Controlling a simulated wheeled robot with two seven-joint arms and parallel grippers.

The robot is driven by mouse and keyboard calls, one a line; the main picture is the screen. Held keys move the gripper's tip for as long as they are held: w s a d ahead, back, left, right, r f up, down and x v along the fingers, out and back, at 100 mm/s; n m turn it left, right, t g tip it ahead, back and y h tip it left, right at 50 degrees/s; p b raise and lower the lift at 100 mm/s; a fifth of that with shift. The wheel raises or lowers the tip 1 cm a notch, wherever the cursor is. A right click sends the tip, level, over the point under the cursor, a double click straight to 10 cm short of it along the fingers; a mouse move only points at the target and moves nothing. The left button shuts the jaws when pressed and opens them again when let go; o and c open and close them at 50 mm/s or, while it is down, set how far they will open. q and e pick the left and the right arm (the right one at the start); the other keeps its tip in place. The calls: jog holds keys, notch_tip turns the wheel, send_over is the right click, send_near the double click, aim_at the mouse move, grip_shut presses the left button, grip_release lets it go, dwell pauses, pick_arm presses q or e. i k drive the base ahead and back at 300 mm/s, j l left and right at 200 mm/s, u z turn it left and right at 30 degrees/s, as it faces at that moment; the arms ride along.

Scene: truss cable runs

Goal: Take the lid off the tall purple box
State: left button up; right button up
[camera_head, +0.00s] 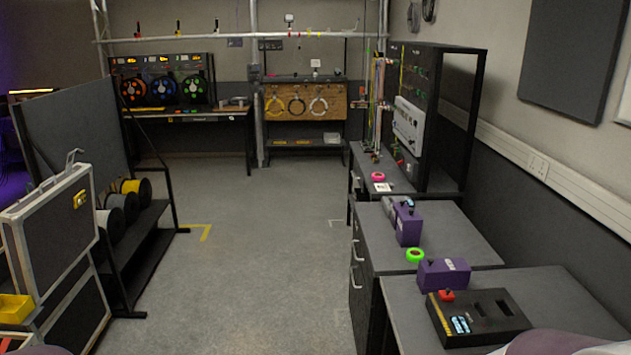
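Two purple boxes stand on the counters at the right. The taller, narrower purple box (408,230) is on the middle counter, upright. Its top has a small dark handle and a pale part beside it; I cannot make out a lid seam at this size. The lower, wider purple box (444,276) stands nearer, at the back edge of the near counter, with a dark knob and a white label on top. Neither of my grippers is in view; only pale rounded parts, probably my arms, show at the bottom edge.
A green tape roll (415,255) lies between the purple boxes. A black case (480,318) with a red part is on the near counter. A pink roll (378,176) lies farther back. The floor (250,270) left of the counters is clear; a silver-edged case (55,225) stands left.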

aim_at(410, 215)
jog(key=i+z, duration=0.1)
jog(key=i, duration=0.7)
jog(key=i+j+z, duration=0.15)
jog(key=i, duration=0.65)
jog(key=i+j+z, duration=0.1)
jog(key=i+z, duration=0.35)
jog(key=i+j+z, duration=0.2)
jog(key=z, duration=0.25)
jog(key=i+j+z, duration=0.25)
jog(key=z, duration=0.25)
jog(key=i+j+z, duration=0.15)
jog(key=j+z, duration=0.3)
jog(key=i+j+z, duration=0.1)
jog(key=j+z, duration=1.3)
jog(key=j, duration=0.1)
